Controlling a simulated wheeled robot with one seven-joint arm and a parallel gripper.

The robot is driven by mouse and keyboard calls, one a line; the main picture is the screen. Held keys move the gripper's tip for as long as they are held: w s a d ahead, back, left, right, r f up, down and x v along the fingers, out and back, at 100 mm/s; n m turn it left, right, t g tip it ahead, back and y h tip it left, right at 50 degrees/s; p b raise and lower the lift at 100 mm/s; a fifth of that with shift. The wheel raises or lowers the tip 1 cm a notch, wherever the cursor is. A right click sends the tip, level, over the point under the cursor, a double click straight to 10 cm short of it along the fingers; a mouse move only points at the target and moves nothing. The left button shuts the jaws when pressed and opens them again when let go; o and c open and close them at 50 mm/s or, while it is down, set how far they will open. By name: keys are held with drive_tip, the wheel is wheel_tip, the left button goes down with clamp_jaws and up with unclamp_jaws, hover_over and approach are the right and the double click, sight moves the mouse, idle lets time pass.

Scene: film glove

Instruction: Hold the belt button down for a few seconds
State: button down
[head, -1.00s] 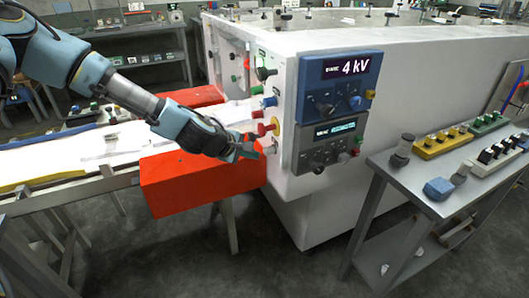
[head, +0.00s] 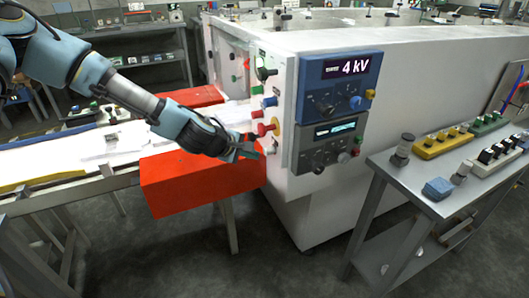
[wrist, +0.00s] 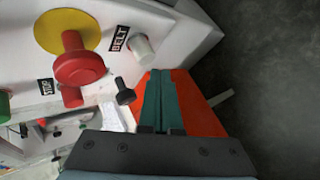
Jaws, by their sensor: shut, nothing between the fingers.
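The belt button is a pale grey cylinder (wrist: 142,49) beside a black BELT label (wrist: 119,38) on the white machine's panel in the wrist view. In the head view it is small, at the panel's lower edge (head: 272,149). My gripper (head: 252,150) is in front of the lower panel, its teal fingers shut together and empty. In the wrist view the fingertips (wrist: 157,73) appear just below the button's outer end, with a small gap in the picture. I cannot tell their exact distance in depth.
A red mushroom knob (wrist: 79,68) on a yellow disc stands out close to the button. A black knob (wrist: 124,92) and a STOP label (wrist: 45,87) are nearby. A red-orange block (head: 190,185) lies below my gripper. A side table (head: 400,185) stands right.

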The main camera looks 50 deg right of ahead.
drive_tip(key=shift+d, duration=0.1)
drive_tip(key=shift+s+d, duration=0.15)
drive_tip(key=shift+d, duration=0.15)
drive_tip(key=shift+s+d, duration=0.2)
drive_tip(key=shift+d, duration=0.25)
idle(2.1)
drive_tip(key=shift+a, duration=0.1)
idle(1.8)
drive_tip(key=shift+w+a, duration=0.3)
drive_tip(key=shift+a, duration=0.4)
drive_tip(key=shift+w+a, duration=0.3)
drive_tip(key=shift+a, duration=0.5)
drive_tip(key=shift+w+a, duration=0.35)
drive_tip(key=shift+a, duration=0.4)
drive_tip(key=shift+w+a, duration=0.3)
drive_tip(key=shift+a, duration=0.5)
drive_tip(key=shift+a, duration=0.1)
